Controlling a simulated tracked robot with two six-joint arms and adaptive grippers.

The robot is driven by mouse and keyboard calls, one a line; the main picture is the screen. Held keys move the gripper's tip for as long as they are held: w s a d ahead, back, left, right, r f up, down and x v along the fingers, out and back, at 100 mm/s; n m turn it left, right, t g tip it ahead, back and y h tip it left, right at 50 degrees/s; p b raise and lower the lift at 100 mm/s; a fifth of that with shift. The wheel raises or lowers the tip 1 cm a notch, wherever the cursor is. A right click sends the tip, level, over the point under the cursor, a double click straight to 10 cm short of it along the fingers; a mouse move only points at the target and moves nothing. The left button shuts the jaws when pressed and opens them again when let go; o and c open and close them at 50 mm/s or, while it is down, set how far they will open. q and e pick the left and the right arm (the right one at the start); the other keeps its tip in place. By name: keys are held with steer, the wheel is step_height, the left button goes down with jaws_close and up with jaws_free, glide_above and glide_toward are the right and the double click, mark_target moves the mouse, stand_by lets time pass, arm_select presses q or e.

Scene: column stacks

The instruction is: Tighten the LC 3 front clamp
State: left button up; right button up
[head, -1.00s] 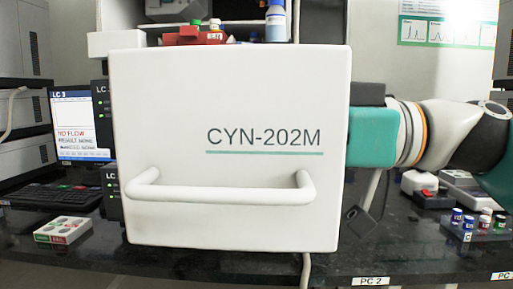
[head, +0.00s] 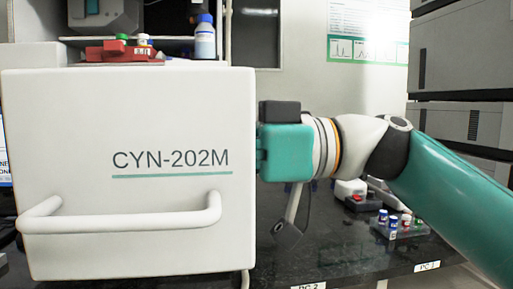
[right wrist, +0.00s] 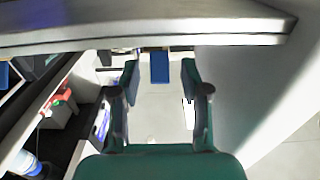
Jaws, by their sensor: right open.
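The LC 3 front clamp is not visible in either view. The monitor (head: 4,155) shows only as a sliver at the left edge of the head view. My right gripper (right wrist: 159,80) has its two fingers apart in the right wrist view. A small blue shape (right wrist: 160,67) appears between the fingers, too blurred to name; no contact is visible. In the head view the right arm comes in from the right, and its fingertips are hidden behind a white panel marked CYN-202M (head: 130,115). My left gripper is not in view.
The white panel blocks much of the left. Grey instrument stacks (head: 465,60) stand at the right. A red tray (head: 120,52) and a blue-capped bottle (head: 205,40) sit at the back. Vials in a rack (head: 400,227) stand on the dark bench (head: 350,255).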

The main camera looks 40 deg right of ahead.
steer(key=v, duration=1.2)
steer(key=shift+f, duration=0.1)
stand_by(0.5)
